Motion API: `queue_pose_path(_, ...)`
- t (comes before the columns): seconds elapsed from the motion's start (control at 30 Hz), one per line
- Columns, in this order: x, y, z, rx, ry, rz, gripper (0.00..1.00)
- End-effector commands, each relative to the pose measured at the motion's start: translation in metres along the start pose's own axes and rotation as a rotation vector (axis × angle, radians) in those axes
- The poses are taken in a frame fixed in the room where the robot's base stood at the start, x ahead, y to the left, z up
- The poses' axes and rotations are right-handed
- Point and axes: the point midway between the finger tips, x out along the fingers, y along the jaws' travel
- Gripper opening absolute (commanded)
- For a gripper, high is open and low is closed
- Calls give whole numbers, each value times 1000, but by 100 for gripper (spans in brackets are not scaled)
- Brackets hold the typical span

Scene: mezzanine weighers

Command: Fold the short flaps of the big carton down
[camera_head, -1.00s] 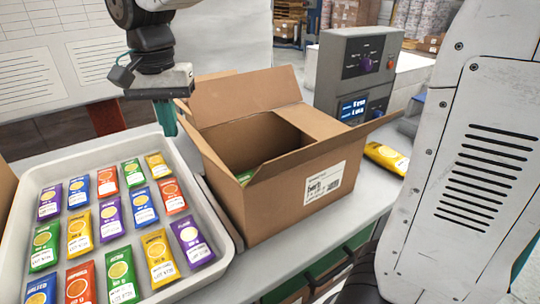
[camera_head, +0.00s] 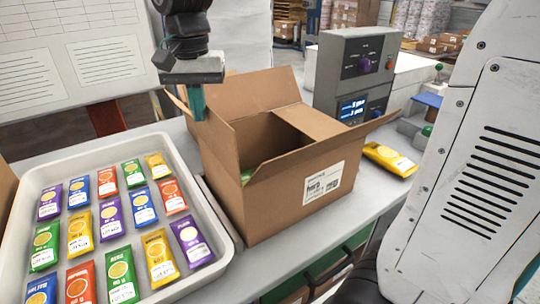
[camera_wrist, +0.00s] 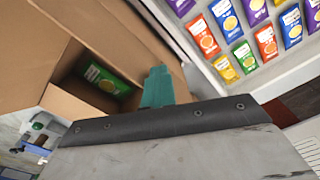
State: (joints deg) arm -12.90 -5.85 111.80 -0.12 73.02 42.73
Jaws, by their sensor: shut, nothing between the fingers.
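The big brown carton (camera_head: 270,205) stands open on the bench in the head view. Its back long flap (camera_head: 245,95) stands up, and its front long flap juts out, seen nearly edge-on. The right short flap (camera_head: 312,120) lies folded inward over the opening. The left short flap (camera_head: 177,101) still leans outward, partly hidden by my gripper. My gripper (camera_head: 197,116), with teal fingers, is shut and empty, pointing down at the carton's left side. In the wrist view the fingers (camera_wrist: 158,80) overlap the carton's edge; contact cannot be told. A green packet (camera_wrist: 105,78) lies inside.
A pale tray (camera_head: 225,245) of colourful packets stands close to the carton's left. A grey weigher with a display (camera_head: 345,65) stands behind right. A yellow packet (camera_head: 388,158) lies right of the carton. A paper-covered board (camera_head: 65,60) stands at the back left.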

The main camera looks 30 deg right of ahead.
Motion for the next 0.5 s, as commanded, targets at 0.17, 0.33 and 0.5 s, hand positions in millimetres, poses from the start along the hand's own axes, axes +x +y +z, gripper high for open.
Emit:
queue_pose_path(0.17, 12, 20, -8, 4, -20, 17, 0)
queue_pose_path(0.33, 10, 32, -14, 1, -17, 14, 0)
queue_pose_path(0.5, 9, 35, -16, -1, -16, 12, 0)
